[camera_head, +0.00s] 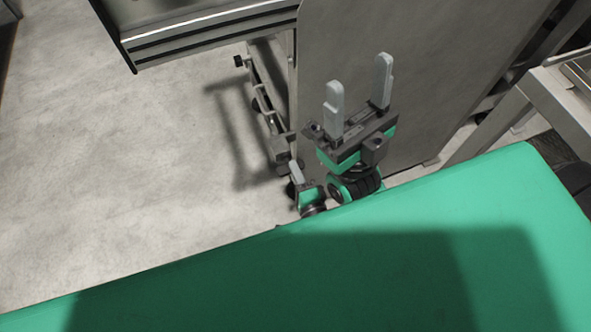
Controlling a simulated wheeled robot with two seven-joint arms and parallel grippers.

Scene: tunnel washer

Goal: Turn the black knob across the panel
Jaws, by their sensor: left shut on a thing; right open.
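My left gripper (297,176) is small and low in the head view, by the lower end of a metal frame at the panel's left edge. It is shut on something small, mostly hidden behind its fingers. A dark round part beside the fingers looks like the black knob (290,188), but detail is too small to be certain. My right gripper (357,93) is open and empty, its two grey fingers wide apart and pointing up the picture. It stands in front of the large grey metal panel (400,45), right of the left gripper.
The narrow metal frame (262,100) carries a small black fitting (239,61) near its top. A metal tray or conveyor edge (210,32) juts in at the top. A steel table (545,90) stands at the right. The concrete floor (110,170) at the left is clear.

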